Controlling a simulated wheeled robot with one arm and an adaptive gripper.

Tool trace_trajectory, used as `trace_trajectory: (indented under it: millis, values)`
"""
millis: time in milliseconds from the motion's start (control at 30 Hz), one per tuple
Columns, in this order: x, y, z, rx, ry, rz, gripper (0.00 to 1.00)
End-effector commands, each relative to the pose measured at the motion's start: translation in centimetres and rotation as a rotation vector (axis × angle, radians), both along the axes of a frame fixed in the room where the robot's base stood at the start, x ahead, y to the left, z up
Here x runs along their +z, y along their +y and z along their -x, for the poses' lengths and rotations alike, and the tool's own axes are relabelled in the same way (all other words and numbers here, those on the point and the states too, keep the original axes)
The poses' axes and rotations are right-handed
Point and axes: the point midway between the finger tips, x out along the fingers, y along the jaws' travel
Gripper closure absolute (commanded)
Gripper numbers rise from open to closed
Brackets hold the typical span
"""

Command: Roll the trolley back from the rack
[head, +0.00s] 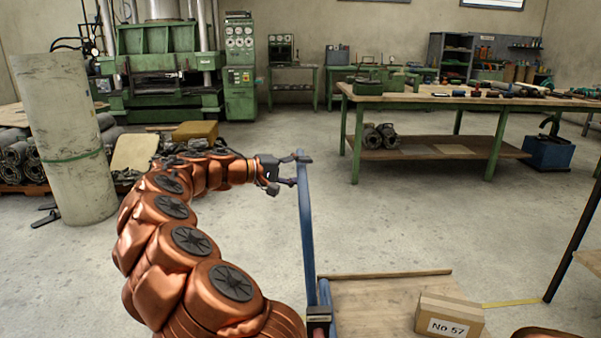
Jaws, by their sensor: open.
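The trolley has a wooden deck (375,300) at the bottom of the head view and a blue handle frame (306,225) rising at its left side. A cardboard box (450,314) marked No 57 is on the right part of the deck. My gripper (299,171) is open at the upper end of the blue handle. Its fingers lie beside or around the bar; I cannot tell whether they touch it. A dark post (574,235) with wooden shelves at the right edge looks like part of the rack; most of it is out of frame.
A green workbench (440,103) with tools stands behind, a blue container (548,152) at its right end. A tall strapped roll (68,135) stands at left near stacked rolls (22,158). A green press (160,65) is at the back. Concrete floor between is clear.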

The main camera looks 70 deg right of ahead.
Motion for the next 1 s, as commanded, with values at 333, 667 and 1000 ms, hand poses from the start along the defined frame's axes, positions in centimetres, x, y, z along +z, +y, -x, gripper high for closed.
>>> trace_trajectory:
  millis: [333, 667, 1000]
  values:
    - [0.0, -0.03, 0.04, 0.0, 0.0, 0.0, 0.6]
    - [-0.01, -0.02, 0.05, -0.001, 0.0, 0.0, 0.94]
    - [-0.03, -0.01, 0.05, -0.001, -0.001, -0.001, 1.0]
